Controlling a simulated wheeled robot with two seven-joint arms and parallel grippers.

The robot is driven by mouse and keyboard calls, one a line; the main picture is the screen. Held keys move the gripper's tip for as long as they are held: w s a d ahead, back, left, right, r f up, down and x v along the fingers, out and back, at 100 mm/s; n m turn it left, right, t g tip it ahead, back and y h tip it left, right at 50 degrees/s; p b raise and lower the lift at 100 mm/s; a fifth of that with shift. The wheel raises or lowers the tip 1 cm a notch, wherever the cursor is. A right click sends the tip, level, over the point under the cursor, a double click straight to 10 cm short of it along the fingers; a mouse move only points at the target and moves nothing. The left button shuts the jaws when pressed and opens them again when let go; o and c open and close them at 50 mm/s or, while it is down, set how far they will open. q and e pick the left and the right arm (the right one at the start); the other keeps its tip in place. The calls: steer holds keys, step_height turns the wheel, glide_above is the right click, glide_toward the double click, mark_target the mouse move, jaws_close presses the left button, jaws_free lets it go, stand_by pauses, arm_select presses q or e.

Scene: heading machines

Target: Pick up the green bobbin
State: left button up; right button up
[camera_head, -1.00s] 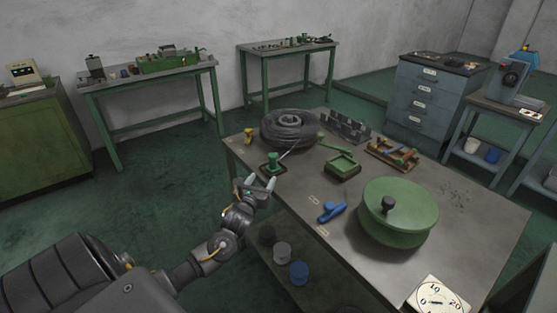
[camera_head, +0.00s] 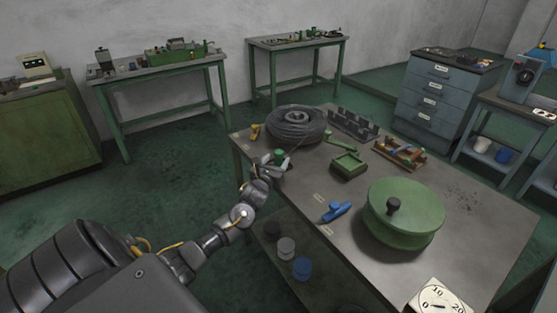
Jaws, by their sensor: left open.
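The green bobbin (camera_head: 280,154) stands upright near the left edge of the grey-topped table (camera_head: 300,190). My left gripper (camera_head: 275,163) is open at the bobbin, with its fingers in front of the bobbin's lower part. The fingers hide much of the bobbin and its base. I cannot tell whether they touch it. My right gripper does not show.
A green tray (camera_head: 348,164), a blue tool (camera_head: 336,211) and a large green drum (camera_head: 403,215) stand to the right.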

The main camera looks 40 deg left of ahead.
mark_target(277, 158)
arm_select(q)
steer(key=shift+x, duration=1.95)
steer(key=shift+s+f, duration=0.1)
steer(key=shift+f, duration=0.05)
steer(key=shift+c, duration=0.5)
steer(key=shift+a, duration=0.1)
steer(key=c, duration=1)
